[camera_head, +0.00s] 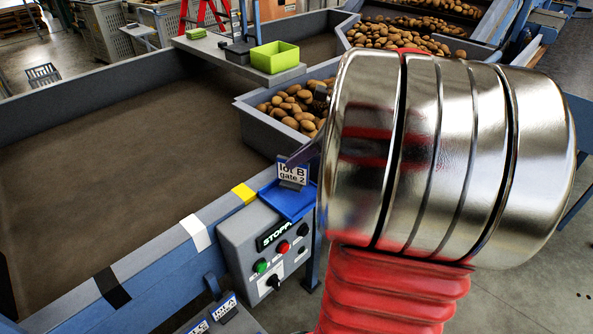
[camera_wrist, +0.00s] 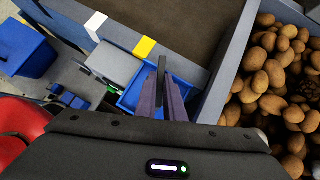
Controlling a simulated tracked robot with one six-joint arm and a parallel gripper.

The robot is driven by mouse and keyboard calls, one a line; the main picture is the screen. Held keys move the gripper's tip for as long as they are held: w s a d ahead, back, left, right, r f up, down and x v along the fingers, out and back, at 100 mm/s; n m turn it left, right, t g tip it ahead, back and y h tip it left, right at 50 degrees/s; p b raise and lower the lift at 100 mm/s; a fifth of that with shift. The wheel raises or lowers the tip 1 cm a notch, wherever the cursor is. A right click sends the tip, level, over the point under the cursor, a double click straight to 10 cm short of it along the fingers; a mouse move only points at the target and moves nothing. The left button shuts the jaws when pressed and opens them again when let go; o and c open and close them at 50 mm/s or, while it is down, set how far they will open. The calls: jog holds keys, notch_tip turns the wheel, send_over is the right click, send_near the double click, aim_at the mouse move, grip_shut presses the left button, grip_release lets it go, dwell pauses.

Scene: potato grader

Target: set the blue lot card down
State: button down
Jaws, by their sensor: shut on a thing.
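The blue lot card (camera_head: 292,172), printed "lot B gate 2" on white and blue, stands upright over the small blue tray (camera_head: 289,203) on the control box. My gripper (camera_wrist: 168,92) is shut on the card, which shows nearly edge-on as a thin dark strip (camera_wrist: 161,72) in the wrist view. The blue tray (camera_wrist: 128,100) lies under and left of the fingers there. In the head view my arm hides most of the gripper; only a dark finger part shows beside the card. I cannot tell whether the card touches the tray.
The grey control box (camera_head: 265,255) has buttons and a "STOPP" display. Yellow (camera_head: 243,193), white (camera_head: 196,232) and black (camera_head: 112,287) marks line the conveyor edge. Potatoes (camera_wrist: 275,90) fill a trough at right. A green bin (camera_head: 275,58) stands behind. Another card (camera_head: 225,306) is at the bottom.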

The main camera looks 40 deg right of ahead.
aim_at(285, 178)
jog(key=shift+f, duration=1.9)
jog(key=c, duration=1.9)
grip_release()
jog(key=shift+f, duration=0.1)
jog(key=shift+o, duration=0.2)
jog(key=v, duration=1.2)
jog(key=shift+a, duration=0.1)
